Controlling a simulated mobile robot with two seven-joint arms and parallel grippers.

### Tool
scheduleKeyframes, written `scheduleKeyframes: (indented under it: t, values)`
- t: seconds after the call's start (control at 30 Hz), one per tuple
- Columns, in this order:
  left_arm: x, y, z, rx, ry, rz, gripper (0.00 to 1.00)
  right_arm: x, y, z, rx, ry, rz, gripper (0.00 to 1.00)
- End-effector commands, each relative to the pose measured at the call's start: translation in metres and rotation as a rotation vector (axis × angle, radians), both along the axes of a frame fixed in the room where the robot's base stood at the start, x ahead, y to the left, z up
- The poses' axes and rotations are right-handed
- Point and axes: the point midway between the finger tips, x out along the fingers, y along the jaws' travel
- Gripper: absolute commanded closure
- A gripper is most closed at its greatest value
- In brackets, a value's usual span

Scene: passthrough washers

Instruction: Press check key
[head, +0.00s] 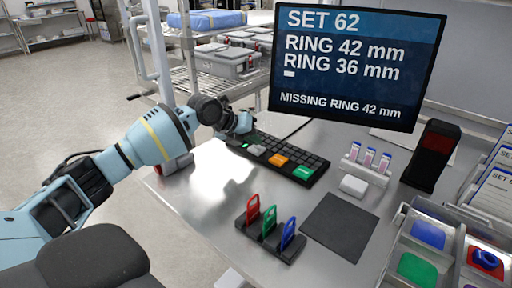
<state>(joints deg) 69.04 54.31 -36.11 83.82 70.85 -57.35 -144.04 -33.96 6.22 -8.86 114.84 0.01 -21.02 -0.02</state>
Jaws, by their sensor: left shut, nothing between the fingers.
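A black keyboard (293,155) lies on the metal table. Along its front edge are a pale key (255,150), an orange key (278,160) and a green key (303,172); their labels are too small to read, so I cannot tell which is the check key. A small green light shows near its left end. My left gripper (243,129) is shut and empty at the keyboard's back left end; I cannot tell whether it touches. The monitor (355,65) reads "SET 62, RING 42 mm, RING 36 mm" and "MISSING RING 42 mm". My right gripper is not in view.
A black rack with red, green and blue tags (268,228) stands at the front, beside a dark mat (339,227). A white vial holder (366,168), a dark scanner-like device (431,155) and bins (417,268) are to the right. A cart with grey cases (226,61) stands behind.

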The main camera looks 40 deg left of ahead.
Motion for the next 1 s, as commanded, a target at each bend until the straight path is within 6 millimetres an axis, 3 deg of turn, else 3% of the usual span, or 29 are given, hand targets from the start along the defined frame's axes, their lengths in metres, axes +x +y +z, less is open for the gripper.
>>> scheduleKeyframes:
  t: [0.47,1.0]
  values:
    - [0.0,0.0,0.006,-0.001,-0.001,0.0,1.0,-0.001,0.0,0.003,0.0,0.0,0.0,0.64]
    - [0.0,-0.001,0.052,-0.001,-0.006,0.0,1.0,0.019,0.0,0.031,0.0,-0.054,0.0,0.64]
